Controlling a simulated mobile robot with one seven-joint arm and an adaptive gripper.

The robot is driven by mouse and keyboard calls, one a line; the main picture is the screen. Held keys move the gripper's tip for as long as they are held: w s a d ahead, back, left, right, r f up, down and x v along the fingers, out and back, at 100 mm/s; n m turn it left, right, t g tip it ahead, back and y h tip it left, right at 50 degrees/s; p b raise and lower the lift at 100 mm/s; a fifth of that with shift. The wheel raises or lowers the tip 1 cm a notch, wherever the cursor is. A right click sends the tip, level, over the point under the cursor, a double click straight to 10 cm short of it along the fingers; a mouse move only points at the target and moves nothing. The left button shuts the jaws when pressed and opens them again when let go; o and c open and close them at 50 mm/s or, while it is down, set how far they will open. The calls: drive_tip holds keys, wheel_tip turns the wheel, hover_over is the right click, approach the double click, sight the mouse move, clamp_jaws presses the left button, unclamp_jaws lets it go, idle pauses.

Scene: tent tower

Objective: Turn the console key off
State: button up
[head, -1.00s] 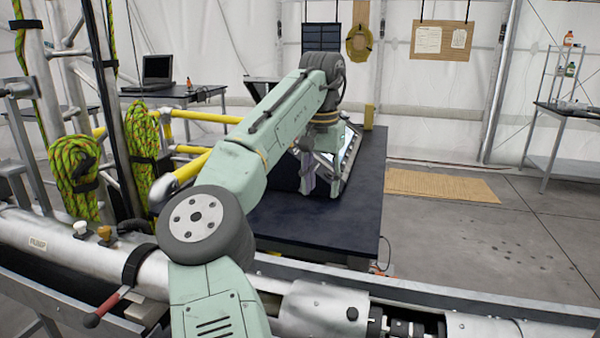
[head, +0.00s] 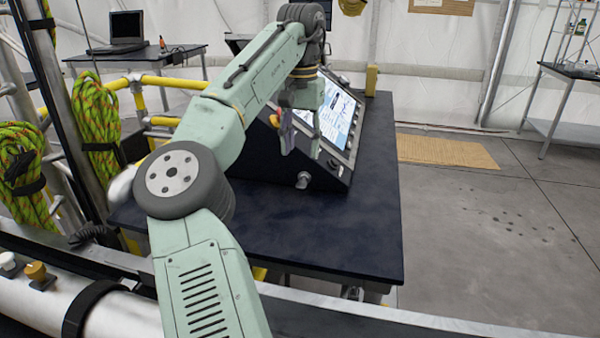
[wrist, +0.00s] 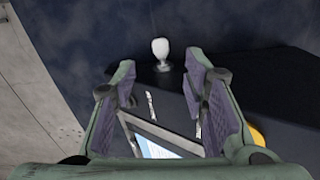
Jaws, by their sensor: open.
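The console (head: 330,170) is a dark wedge with a bright sloping screen (head: 338,112), standing on the dark table. A small silvery key (head: 303,180) sticks out low on its near end. In the wrist view the key (wrist: 161,48) is pale and upright on a round base, ahead of the fingertips and roughly centred between them. My gripper (head: 286,136) is beside the console's near end, above the key in the picture. It is open and empty, with purple-grey finger pads (wrist: 161,78) apart. Nothing visibly touches the key.
The dark table (head: 345,225) has bare room in front of the console. Yellow rails (head: 170,82) and green rope coils (head: 97,120) stand at left. A laptop (head: 126,30) is on a table behind. Open floor (head: 490,215) lies to the right.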

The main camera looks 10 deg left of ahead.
sight(301, 185)
wheel_tip(301, 185, down, 8)
drive_tip(key=shift+f, duration=0.25)
drive_tip(key=shift+c, duration=0.5)
clamp_jaws()
